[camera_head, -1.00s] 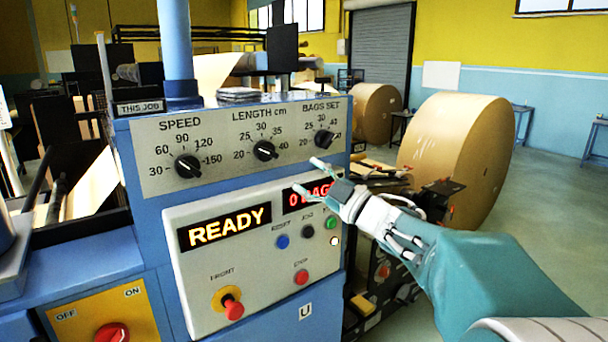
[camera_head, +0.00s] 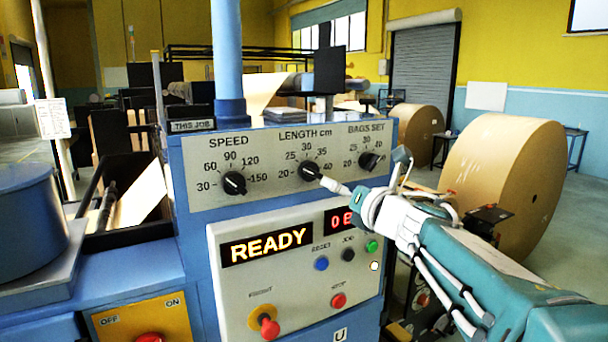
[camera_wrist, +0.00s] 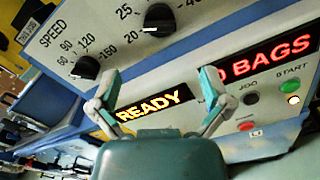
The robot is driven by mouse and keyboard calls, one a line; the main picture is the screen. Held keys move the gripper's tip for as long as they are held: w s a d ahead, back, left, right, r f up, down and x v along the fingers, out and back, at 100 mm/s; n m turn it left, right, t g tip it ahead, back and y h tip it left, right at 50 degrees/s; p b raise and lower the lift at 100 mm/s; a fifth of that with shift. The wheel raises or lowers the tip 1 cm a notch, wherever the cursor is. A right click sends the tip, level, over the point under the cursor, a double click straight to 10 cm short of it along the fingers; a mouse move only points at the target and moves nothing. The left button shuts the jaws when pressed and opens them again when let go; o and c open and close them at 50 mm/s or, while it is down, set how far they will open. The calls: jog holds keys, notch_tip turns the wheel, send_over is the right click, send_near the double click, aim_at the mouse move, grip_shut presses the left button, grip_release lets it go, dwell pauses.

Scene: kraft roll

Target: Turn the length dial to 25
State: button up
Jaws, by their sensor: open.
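The length dial (camera_head: 309,172) is a round black knob in the middle of the grey dial panel (camera_head: 270,199), under the LENGTH cm label. My gripper (camera_head: 363,170) is open and empty at the panel's right side. In the head view one fingertip appears just below and right of the length dial, the other near the bags dial. In the wrist view the length dial (camera_wrist: 158,18) is at the top, beyond the spread fingers (camera_wrist: 161,80), apart from them.
The speed dial (camera_head: 234,184) is to the left and the bags set dial (camera_head: 370,161) to the right. Below is a panel with a READY display (camera_head: 267,248), several buttons and a red-and-yellow knob (camera_head: 267,325). Large kraft rolls (camera_head: 503,180) stand at right.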

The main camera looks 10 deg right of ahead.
aim_at(315, 175)
jog(key=x, duration=1)
jog(key=shift+w+a+f, duration=0.1)
jog(key=shift+w, duration=0.3)
jog(key=c, duration=1.2)
